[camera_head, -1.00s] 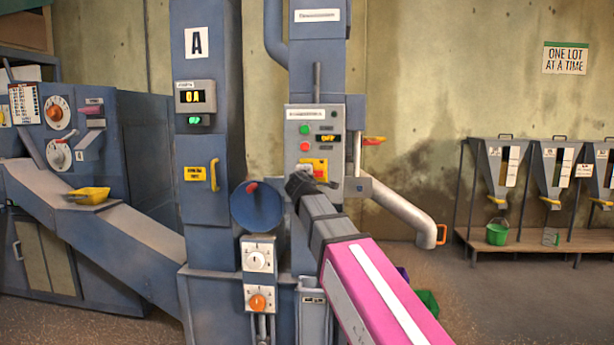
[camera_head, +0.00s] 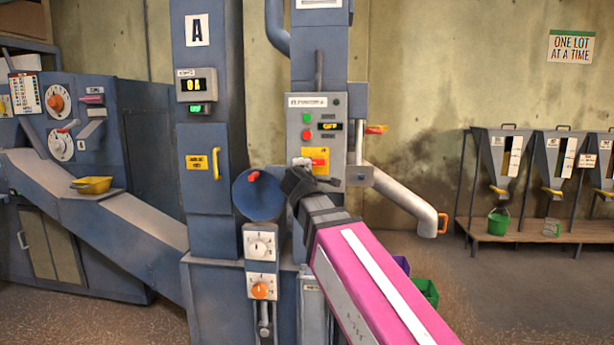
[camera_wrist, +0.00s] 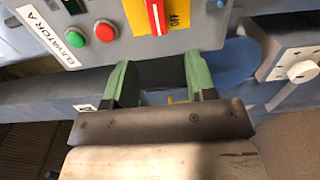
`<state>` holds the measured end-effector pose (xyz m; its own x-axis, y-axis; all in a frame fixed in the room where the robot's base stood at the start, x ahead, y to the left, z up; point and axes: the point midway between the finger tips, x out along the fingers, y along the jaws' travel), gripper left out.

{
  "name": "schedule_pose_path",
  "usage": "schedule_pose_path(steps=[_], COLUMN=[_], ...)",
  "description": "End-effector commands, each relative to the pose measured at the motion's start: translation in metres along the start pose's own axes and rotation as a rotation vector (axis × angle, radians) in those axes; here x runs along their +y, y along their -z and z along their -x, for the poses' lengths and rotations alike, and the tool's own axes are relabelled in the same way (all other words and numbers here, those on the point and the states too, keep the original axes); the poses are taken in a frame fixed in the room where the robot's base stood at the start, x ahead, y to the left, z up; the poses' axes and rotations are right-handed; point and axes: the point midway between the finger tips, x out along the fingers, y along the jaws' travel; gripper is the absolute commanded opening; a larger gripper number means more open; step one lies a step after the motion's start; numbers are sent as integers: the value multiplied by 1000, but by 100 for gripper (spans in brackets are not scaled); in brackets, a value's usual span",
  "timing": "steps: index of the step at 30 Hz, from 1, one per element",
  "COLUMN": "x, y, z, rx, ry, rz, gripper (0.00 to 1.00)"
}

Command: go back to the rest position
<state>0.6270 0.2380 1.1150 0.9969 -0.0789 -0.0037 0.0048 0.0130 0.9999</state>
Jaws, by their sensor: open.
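My gripper (camera_wrist: 160,88) shows in the wrist view with its two green fingers apart and nothing between them. It is just in front of the elevator control panel (camera_wrist: 60,30), below the red switch (camera_wrist: 155,14) on its yellow plate. In the head view my gripper (camera_head: 310,182) is dark and partly hidden by my pink arm. It is just under the yellow plate (camera_head: 316,158) on the grey control panel (camera_head: 316,122). I cannot tell whether it touches anything.
A blue round handwheel or disc (camera_head: 262,195) is just left of my gripper. A pipe spout (camera_head: 405,198) juts out to the right. A dial panel (camera_head: 260,262) is below. Hoppers (camera_head: 500,155) stand far right, with open floor before them.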

Motion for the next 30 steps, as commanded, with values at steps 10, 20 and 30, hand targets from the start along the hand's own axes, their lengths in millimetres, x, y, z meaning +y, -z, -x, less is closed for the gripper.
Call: schedule_pose_path(steps=[10,20,30], x=[-116,-267,-405], y=[-55,-127,-191], z=[-26,-22,23], rx=[-132,-366,-665], ry=[252,573,877], rz=[-202,-488,-782], gripper=[51,51,51])
